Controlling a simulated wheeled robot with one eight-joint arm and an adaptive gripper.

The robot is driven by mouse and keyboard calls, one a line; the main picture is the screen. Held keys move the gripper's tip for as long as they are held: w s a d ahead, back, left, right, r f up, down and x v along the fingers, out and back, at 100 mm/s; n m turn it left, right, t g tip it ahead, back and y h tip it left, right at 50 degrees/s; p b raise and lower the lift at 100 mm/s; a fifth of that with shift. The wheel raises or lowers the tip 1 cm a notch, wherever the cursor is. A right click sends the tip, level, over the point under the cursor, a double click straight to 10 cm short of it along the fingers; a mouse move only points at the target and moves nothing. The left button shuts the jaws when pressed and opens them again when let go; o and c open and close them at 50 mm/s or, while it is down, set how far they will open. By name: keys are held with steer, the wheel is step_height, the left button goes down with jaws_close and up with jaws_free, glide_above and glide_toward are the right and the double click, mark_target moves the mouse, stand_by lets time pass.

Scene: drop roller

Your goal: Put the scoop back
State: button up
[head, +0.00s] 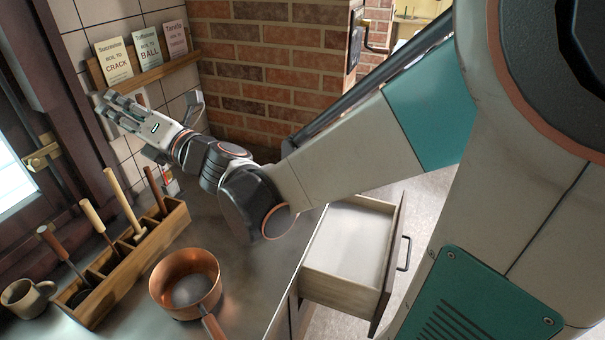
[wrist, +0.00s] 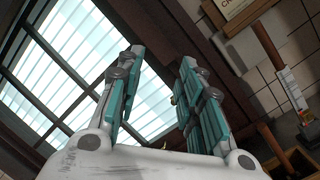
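My gripper (head: 112,108) is raised in front of the tiled wall, below the card shelf and above the tool rack. In the wrist view its fingers (wrist: 155,85) stand apart with nothing between them. The wooden rack (head: 140,252) on the counter holds several long-handled tools upright in its compartments. They include a brown-handled one (head: 60,250) at the near end, a pale-handled one (head: 95,217), a tan-handled one (head: 122,200) and a dark brown one (head: 156,192) at the far end. The tool heads are mostly hidden, so I cannot tell which is the scoop.
A copper pan (head: 186,284) sits on the counter beside the rack, its handle toward the front. A mug (head: 27,297) stands at the rack's near end. An empty drawer (head: 346,250) is pulled out at right. A shelf (head: 150,75) holds cards. A window (wrist: 85,60) is at left.

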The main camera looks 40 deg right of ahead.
steer(key=s+d+f+m+g+h, duration=0.2)
steer(key=s+d+m+h, duration=0.25)
steer(key=m, duration=0.45)
steer(key=s+d+f+m+g+h, duration=0.1)
steer(key=s+d+f+m+h, duration=0.2)
steer(key=d+m+h, duration=0.45)
steer(key=s+a+f+m+g+y, duration=0.2)
steer(key=s+f+m+g, duration=0.2)
steer(key=s, duration=0.5)
steer(key=s+a+f+m+g+y, duration=0.2)
steer(key=s+f+m+g, duration=0.3)
steer(key=s+f+m, duration=0.3)
steer(key=shift+s+a+f+m+y, duration=0.3)
steer(key=shift+s+a+f+m, duration=0.1)
steer(key=shift+a+f, duration=0.1)
